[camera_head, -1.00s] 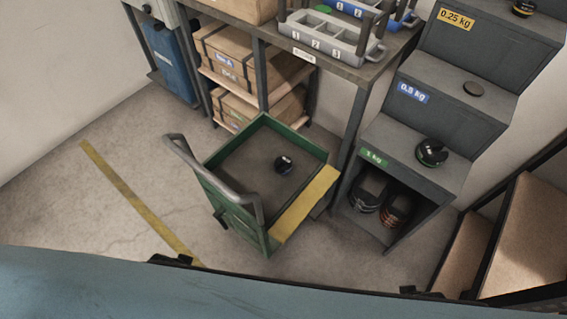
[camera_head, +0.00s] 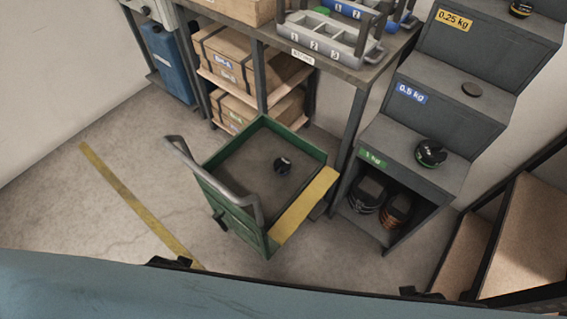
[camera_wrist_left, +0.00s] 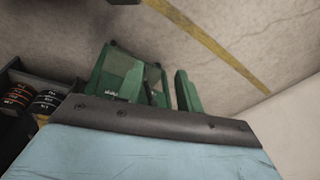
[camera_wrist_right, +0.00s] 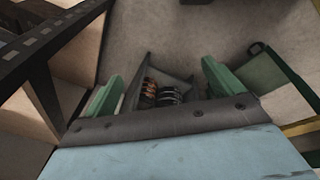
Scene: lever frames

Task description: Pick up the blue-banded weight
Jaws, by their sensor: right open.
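A small dark weight (camera_head: 282,165) lies inside the green cart (camera_head: 235,216) in the head view. Its band looks bluish but is too small to be sure of. A green-banded weight (camera_head: 431,153) stands on the 1 kg step, and a weight with a yellowish band (camera_head: 521,8) on the 0.25 kg step. My left gripper (camera_wrist_left: 158,80) shows green fingers apart in the left wrist view, with the cart behind them. My right gripper (camera_wrist_right: 162,85) is open and empty, facing the floor and a rack. Neither gripper shows in the head view.
The cart has a grey handle (camera_head: 205,172) and a yellow edge plate (camera_head: 305,210). A workbench (camera_head: 345,72) stands behind the cart. Floor left of the cart is clear.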

